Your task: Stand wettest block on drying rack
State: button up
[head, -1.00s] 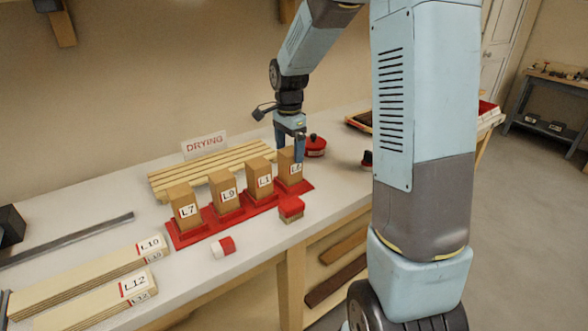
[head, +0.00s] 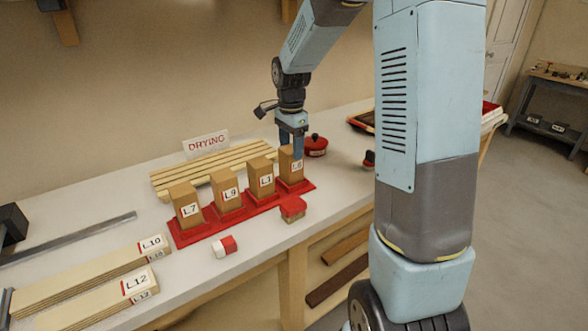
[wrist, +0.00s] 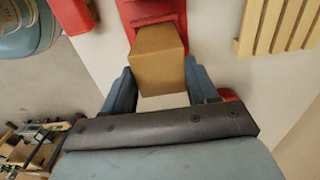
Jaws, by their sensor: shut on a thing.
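Wooden blocks stand upright in a row on a red base (head: 208,236): block L7 (head: 184,193), block L9 (head: 226,182), block L1 (head: 262,172) and a rightmost block (head: 286,164) whose label is partly hidden. My gripper (head: 291,150) is shut on this rightmost block from above. In the wrist view the block (wrist: 158,60) sits between my two fingers. It is upright and still at its place on the red base. The slatted wooden drying rack (head: 160,186) lies behind the row, with a DRYING sign (head: 206,142); its slats also show in the wrist view (wrist: 270,22).
A red block-like item (head: 292,208) and a red-and-white piece (head: 225,247) lie in front of the base. A round red container (head: 316,146) stands right of my gripper. Boards L10 (head: 95,272) and L12 (head: 95,301) and a metal bar (head: 75,238) lie at left.

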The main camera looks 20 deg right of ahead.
jog(key=shift+s+r, duration=0.15)
jog(key=shift+r, duration=4.65)
